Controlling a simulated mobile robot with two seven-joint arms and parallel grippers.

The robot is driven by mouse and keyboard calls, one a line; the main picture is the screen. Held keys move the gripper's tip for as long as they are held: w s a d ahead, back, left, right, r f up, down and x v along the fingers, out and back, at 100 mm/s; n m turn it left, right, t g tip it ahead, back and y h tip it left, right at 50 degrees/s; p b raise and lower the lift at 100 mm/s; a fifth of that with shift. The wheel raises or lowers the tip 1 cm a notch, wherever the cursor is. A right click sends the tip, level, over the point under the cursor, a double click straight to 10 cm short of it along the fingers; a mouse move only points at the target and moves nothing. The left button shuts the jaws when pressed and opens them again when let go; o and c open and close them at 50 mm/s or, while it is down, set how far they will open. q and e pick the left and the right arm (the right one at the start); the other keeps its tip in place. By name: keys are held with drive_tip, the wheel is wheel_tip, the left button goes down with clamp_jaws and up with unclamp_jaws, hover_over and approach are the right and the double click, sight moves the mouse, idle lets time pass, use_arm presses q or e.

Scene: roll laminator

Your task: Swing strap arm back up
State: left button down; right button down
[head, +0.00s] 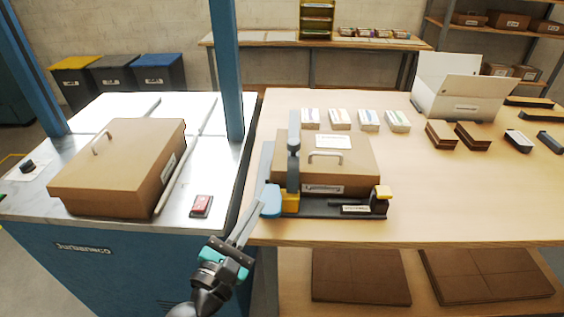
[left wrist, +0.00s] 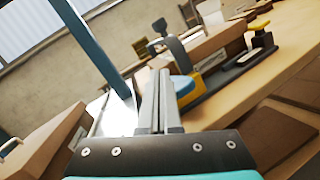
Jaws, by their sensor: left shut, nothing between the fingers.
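The strap arm (head: 293,175) is a blue-grey bar with a dark knob near its upper part. It stands at the left end of a dark base (head: 335,208) on the wooden table, in front of a brown case. In the left wrist view the strap arm (left wrist: 180,55) rises from the base and bends at its top. A light blue pad (head: 271,201) sits at its foot. My left gripper (head: 252,219) is shut and empty, its tips close to the pad; I cannot tell whether they touch. My right gripper is out of view.
The brown case (head: 361,161) with a handle lies behind the base. A yellow-topped post (head: 382,193) stands at the base's right end. Another brown case (head: 118,165) and a red device (head: 201,205) rest on the blue machine (head: 60,226). The table's right front is clear.

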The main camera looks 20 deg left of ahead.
use_arm(q)
drive_tip(key=p, duration=0.1)
approach(293, 142)
drive_tip(key=w+f, duration=0.1)
drive_tip(key=w+a+f, duration=0.1)
drive_tip(key=f, duration=0.1)
drive_tip(key=w+f, duration=0.1)
drive_tip(key=shift+w+a+f, duration=0.15)
drive_tip(key=shift+a+f, duration=0.1)
drive_tip(key=shift+a, duration=0.1)
drive_tip(key=shift+w+d+r+p, duration=0.25)
drive_tip(key=shift+w+r+p, duration=0.25)
drive_tip(key=shift+r+p, duration=0.05)
drive_tip(key=shift+w+d+r+p, duration=0.25)
drive_tip(key=shift+w+r+p, duration=0.25)
drive_tip(key=shift+r, duration=0.1)
drive_tip(key=shift+w+d+r, duration=0.15)
drive_tip(key=shift+w+r, duration=0.05)
drive_tip(key=shift+w, duration=0.1)
